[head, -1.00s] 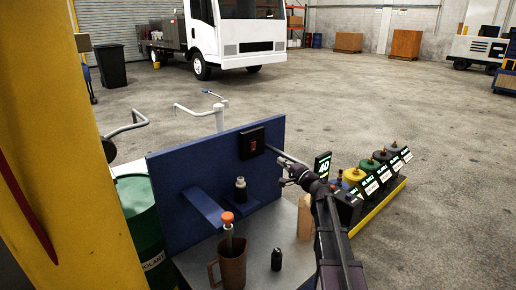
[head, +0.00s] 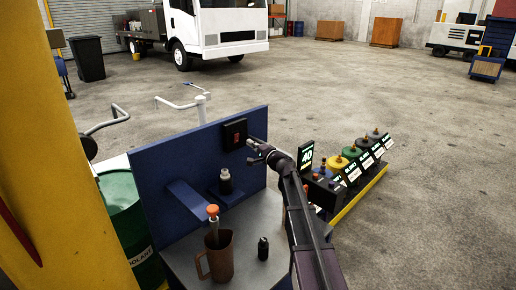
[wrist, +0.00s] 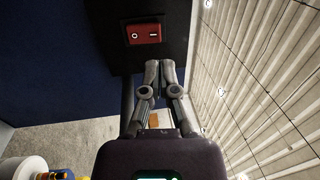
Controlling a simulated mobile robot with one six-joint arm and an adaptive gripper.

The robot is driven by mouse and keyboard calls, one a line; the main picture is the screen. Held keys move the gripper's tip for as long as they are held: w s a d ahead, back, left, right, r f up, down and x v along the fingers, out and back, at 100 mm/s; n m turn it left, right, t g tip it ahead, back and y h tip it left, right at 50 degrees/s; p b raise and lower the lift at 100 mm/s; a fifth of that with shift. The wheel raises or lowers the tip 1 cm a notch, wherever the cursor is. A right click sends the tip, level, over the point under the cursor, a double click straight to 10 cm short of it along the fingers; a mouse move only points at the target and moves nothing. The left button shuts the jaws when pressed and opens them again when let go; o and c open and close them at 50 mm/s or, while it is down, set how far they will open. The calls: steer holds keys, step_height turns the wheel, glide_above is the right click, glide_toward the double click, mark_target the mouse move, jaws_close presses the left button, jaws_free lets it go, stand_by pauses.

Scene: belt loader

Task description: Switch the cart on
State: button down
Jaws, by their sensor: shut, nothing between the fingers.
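A red rocker switch (head: 236,134) sits in a black box (head: 227,143) on the upright blue panel of the cart (head: 170,160). In the wrist view the red switch (wrist: 143,33) shows an O on its left half and an I on its right half. I cannot tell which half is pressed in. My gripper (head: 252,148) is shut and empty, just right of the black box in the head view. In the wrist view my gripper's fingertips (wrist: 160,64) are together just below and right of the switch. I cannot tell whether they touch the box.
A brown jug (head: 217,262), a small black bottle (head: 263,249) and a dark bottle on a blue shelf (head: 225,182) stand below the switch. A green drum (head: 122,210) is at left. Several coloured-lid containers (head: 350,163) stand at right. Open floor lies beyond.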

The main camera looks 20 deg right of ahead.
mark_target(238, 134)
steer(key=shift+p+x, duration=0.35)
steer(key=shift+x, duration=2.75)
steer(key=shift+a+r+p, duration=0.1)
steer(key=shift+a+p, duration=0.2)
steer(key=shift+a, duration=0.05)
steer(key=shift+w+d, duration=0.1)
steer(key=shift+d, duration=0.35)
steer(key=s+d+r+p, duration=0.1)
steer(key=s+d+p, duration=0.1)
steer(key=s+d, duration=0.5)
steer(key=s, duration=0.5)
steer(key=shift+r, duration=0.4)
steer(key=shift+a, duration=0.1)
